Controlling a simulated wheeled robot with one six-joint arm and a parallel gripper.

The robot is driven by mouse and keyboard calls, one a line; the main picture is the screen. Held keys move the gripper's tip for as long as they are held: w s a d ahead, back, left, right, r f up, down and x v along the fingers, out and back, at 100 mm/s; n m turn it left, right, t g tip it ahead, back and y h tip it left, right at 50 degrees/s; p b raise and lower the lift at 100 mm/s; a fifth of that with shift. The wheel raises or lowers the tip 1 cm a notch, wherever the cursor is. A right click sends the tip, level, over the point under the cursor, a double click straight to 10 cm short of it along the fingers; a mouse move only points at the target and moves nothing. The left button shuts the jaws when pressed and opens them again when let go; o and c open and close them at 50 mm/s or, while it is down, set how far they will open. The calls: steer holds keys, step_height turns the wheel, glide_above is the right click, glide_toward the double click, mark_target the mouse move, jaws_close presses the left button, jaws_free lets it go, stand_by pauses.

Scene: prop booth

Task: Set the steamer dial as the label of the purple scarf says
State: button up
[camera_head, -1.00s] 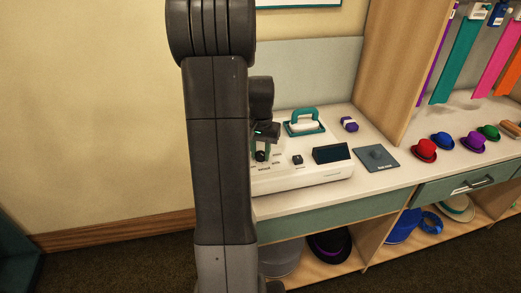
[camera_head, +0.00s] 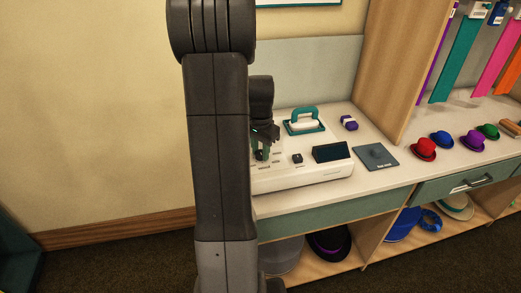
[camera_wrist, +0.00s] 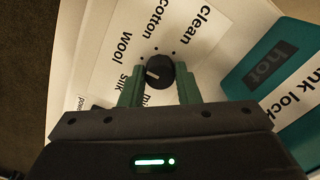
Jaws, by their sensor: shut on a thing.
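The steamer dial (camera_wrist: 158,72) is a black round knob with a white pointer line on the white panel. My gripper (camera_wrist: 158,86) is shut on it, with a green finger on each side. The pointer faces left and slightly down, towards the "silk" and "wool" side. Words around the dial read "clean", "cotton", "wool" and "silk"; another is partly hidden by a finger. In the head view my gripper (camera_head: 261,150) is at the left of the white steamer (camera_head: 300,178), partly behind my arm. A purple scarf (camera_head: 432,65) hangs at the right, partly hidden; its label is unreadable.
Small hats (camera_head: 424,149) stand at the right.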

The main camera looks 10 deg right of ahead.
mark_target(261, 152)
steer(key=shift+w, duration=0.1)
steer(key=o, duration=1)
steer(key=shift+r, duration=0.15)
step_height(261, 152, up, 14)
steer(key=shift+f, duration=0.2)
steer(key=shift+f, duration=0.15)
step_height(261, 152, down, 14)
steer(key=shift+r, duration=0.15)
